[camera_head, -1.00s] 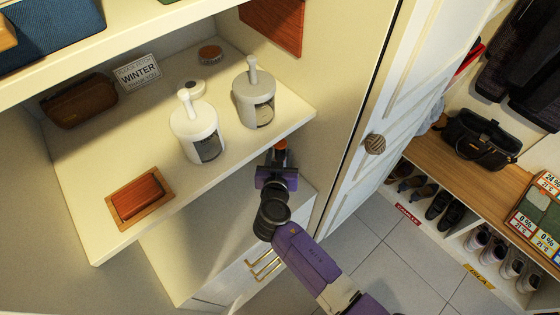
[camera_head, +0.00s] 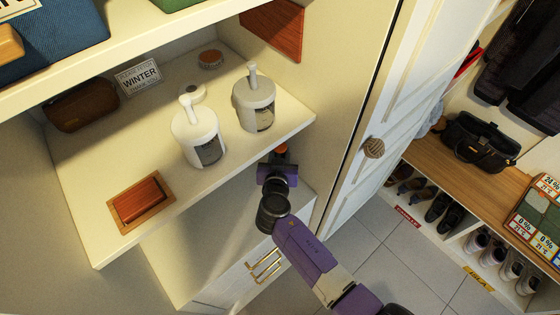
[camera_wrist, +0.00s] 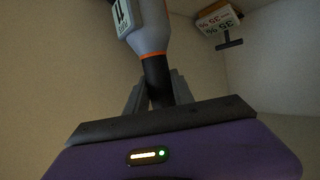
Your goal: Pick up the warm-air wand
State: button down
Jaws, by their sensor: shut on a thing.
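The warm-air wand (camera_wrist: 151,38) shows in the wrist view as a grey body with a white label and a black lower part. My gripper (camera_wrist: 156,92) is shut on the black part, with a finger on each side. The wand's upper end is cut off by the top of the frame. In the head view my gripper (camera_head: 278,168) is just below the front right edge of the shelf. Only a small orange-and-dark bit of the wand (camera_head: 281,151) shows beyond it there; the rest is hidden.
A wooden tray with a red-brown block (camera_head: 141,203) lies near the shelf's front edge. A white door (camera_head: 385,120) stands right. A percentage sign (camera_wrist: 218,20) hangs in the wrist view.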

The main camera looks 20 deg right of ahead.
jog(key=shift+r, duration=0.15)
jog(key=shift+a+r+b, duration=0.15)
jog(key=shift+b, duration=0.15)
notch_tip(320, 180, up, 6)
jog(key=shift+r, duration=0.2)
jog(key=s+a+b, duration=0.3)
jog(key=a, duration=0.6)
jog(key=s+a+b, duration=0.3)
jog(key=a, duration=0.6)
jog(key=shift+a, duration=0.4)
jog(key=shift+s, duration=0.1)
